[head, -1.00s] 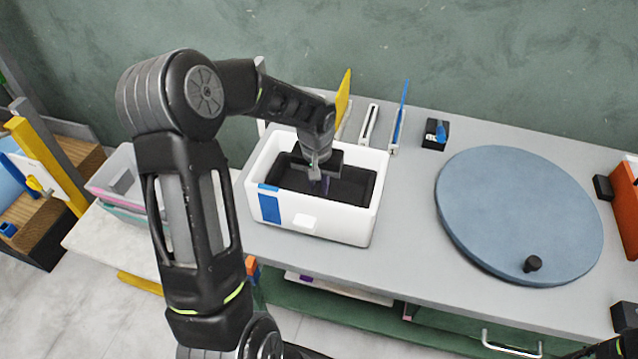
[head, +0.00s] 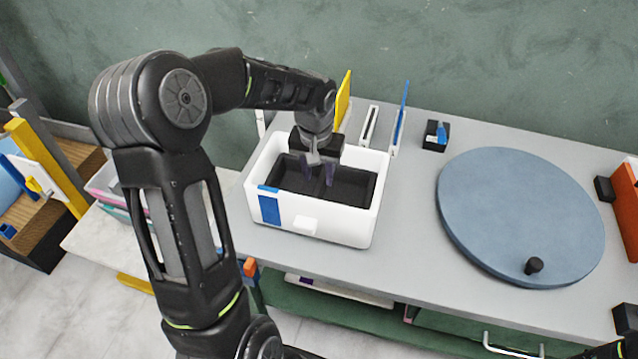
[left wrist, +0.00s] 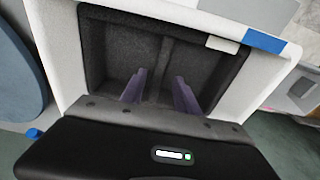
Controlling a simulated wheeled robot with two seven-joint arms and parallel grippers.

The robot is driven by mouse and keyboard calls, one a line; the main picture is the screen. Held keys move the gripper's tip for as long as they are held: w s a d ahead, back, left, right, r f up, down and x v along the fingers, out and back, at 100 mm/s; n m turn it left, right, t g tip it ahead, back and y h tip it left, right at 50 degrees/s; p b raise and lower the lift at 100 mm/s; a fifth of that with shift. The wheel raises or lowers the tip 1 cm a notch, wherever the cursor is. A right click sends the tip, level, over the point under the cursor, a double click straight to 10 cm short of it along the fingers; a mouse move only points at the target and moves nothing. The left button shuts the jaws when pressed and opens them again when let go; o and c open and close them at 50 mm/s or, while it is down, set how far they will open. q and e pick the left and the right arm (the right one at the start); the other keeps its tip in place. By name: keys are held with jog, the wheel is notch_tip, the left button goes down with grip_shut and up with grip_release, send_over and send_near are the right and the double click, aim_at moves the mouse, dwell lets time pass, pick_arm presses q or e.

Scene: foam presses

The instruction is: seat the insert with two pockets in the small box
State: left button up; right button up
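The small box (head: 345,229) is white with a blue patch at its front left corner and stands on the grey table. The dark foam insert (head: 352,188) lies inside it, below the box rim, and looks roughly level. In the left wrist view a divider splits the insert (left wrist: 108,62) into two pockets. My left gripper (head: 319,174) is over the middle of the insert, pointing down. Its two purple fingers are apart with nothing held between them, one on each side of the divider line in the left wrist view (left wrist: 160,76).
A large blue-grey disc (head: 520,215) with a black knob lies to the right. Yellow (head: 343,98) and blue (head: 401,115) upright panels stand behind the box. A small black block (head: 436,136) sits at the back. The table between box and disc is clear.

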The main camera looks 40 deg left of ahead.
aim_at(317, 189)
pick_arm(q)
notch_tip(317, 189, up, 7)
jog(key=shift+s+d+b, duration=0.15)
jog(key=shift+s+b, duration=0.15)
jog(key=shift+s, duration=0.1)
jog(key=shift+f, duration=0.1)
dwell(0.6)
